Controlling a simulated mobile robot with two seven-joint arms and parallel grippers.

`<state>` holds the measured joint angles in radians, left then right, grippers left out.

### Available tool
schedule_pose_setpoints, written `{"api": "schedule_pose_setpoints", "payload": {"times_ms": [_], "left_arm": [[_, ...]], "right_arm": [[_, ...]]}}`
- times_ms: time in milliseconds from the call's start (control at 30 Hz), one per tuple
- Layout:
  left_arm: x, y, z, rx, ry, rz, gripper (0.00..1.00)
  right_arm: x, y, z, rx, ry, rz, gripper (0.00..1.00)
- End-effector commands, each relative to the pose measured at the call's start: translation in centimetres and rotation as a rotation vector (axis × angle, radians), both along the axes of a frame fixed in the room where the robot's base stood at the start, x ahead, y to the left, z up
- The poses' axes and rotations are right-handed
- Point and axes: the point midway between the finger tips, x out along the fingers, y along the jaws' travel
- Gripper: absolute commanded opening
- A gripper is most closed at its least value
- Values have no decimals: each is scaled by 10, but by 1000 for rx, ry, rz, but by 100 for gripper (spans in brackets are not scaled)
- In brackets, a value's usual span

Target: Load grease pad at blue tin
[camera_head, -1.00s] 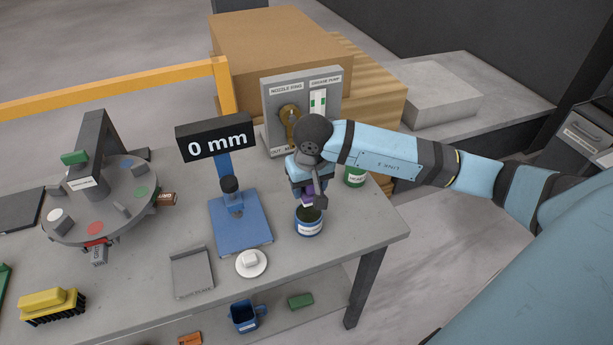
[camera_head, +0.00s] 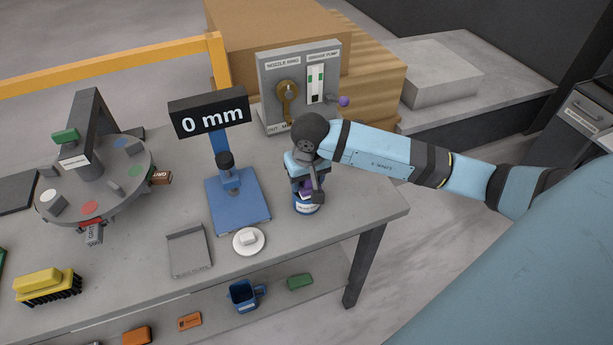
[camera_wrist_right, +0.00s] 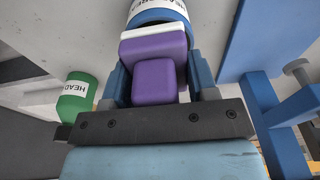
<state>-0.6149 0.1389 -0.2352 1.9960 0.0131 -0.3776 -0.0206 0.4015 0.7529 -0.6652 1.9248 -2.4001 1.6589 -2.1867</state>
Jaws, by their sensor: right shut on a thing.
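The blue tin (camera_head: 306,208) stands on the bench right of the blue gauge stand, its top hidden by my right gripper (camera_head: 305,188). The tin's labelled side also shows at the top of the right wrist view (camera_wrist_right: 158,10). My right gripper is shut on a purple grease pad (camera_wrist_right: 153,80) with a white layer along its far edge. The pad is right at the tin; I cannot tell whether it touches the grease inside. My left gripper is out of view.
A blue gauge stand (camera_head: 240,205) reading 0 mm is close on the left. A green tin (camera_wrist_right: 78,98) stands near the gripper. A grey pump panel (camera_head: 270,100) is behind. A white dish (camera_head: 250,243) and grey tray (camera_head: 190,258) lie in front.

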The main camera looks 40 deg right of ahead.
Motion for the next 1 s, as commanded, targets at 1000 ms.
{"api": "schedule_pose_setpoints", "payload": {"times_ms": [1000], "left_arm": [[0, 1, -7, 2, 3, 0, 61]], "right_arm": [[0, 0, -5, 0, -1, 1, 34]]}}
